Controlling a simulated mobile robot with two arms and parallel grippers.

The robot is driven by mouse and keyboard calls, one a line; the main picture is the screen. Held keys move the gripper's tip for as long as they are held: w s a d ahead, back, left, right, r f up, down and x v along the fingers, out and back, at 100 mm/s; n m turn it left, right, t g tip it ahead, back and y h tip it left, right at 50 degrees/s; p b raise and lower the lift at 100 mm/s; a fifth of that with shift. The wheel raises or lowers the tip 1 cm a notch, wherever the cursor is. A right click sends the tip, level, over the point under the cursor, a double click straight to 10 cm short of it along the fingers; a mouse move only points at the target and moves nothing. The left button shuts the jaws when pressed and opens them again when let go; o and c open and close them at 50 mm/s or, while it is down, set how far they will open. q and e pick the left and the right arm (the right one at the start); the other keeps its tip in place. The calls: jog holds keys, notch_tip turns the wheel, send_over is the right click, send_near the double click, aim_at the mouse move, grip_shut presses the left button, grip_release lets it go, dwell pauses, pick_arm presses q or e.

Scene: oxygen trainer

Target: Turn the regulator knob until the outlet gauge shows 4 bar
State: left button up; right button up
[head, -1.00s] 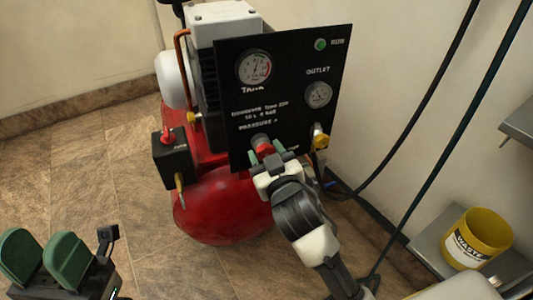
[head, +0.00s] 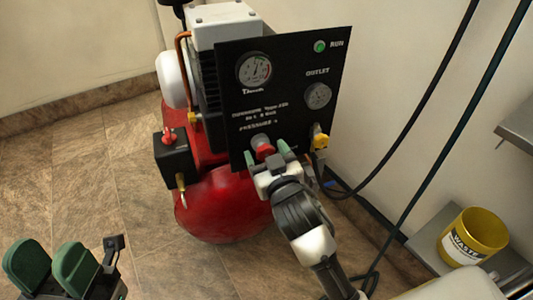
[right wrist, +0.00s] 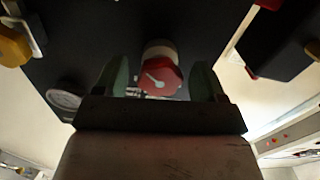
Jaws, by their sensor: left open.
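The red regulator knob (head: 264,149) sticks out of the lower part of the black panel (head: 290,120). In the right wrist view the knob (right wrist: 160,77) has a white pointer mark. My right gripper (head: 267,153) is at the knob, with one green finger on each side. In the right wrist view that gripper (right wrist: 160,82) is open, with gaps visible between the fingers and the knob. The outlet gauge (head: 318,95) is on the panel's right side; its needle is too small to read. My left gripper (head: 50,264) is open and empty at lower left, far from the panel.
The tank gauge (head: 254,70) and a green run lamp (head: 319,46) are on the panel. A yellow-handled valve (head: 320,141) sits close right of my right gripper. A red compressor tank (head: 222,210) is below. A yellow waste bin (head: 474,237) stands at right.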

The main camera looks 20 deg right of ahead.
jog(key=s+p, duration=0.2)
jog(key=s, duration=0.9)
jog(key=shift+d, duration=0.15)
jog(key=shift+w, duration=0.1)
